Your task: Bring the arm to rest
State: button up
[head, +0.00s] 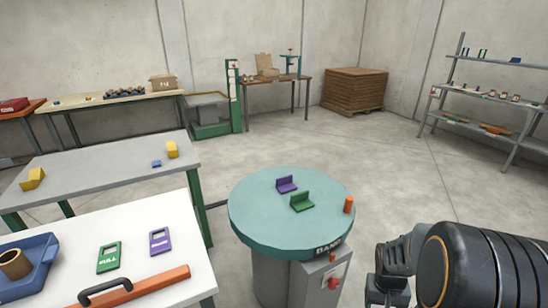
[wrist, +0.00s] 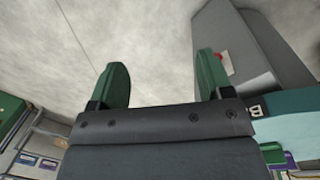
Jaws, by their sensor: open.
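My arm (head: 450,265) shows at the lower right of the head view, beside the round teal table. In the wrist view my gripper (wrist: 162,78) has its two green fingers spread wide apart. Nothing is between them; only bare concrete floor lies beyond. The fingers do not show clearly in the head view.
The round teal table (head: 255,232) bears a purple bracket (head: 286,184), a green bracket (head: 301,202) and an orange cylinder (head: 348,205). Its grey pedestal (wrist: 235,50) shows close by in the wrist view. A white table (head: 165,218) stands at left. A shelf rack (head: 490,95) stands far right.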

jog(key=a+r+n+t+p, duration=0.1)
jog(key=a+r+p, duration=0.2)
jog(key=r, duration=0.5)
jog(key=s+a+r+n+t+p, duration=0.1)
jog(key=a+r+t+p, duration=0.1)
jog(key=a+r, duration=0.4)
jog(key=a+r+n+t+y+p, duration=0.1)
jog(key=a+r+p, duration=0.3)
jog(key=r, duration=0.8)
jog(key=shift+s+a+r+n, duration=0.2)
jog(key=shift+a+n, duration=0.1)
jog(key=shift+a, duration=0.3)
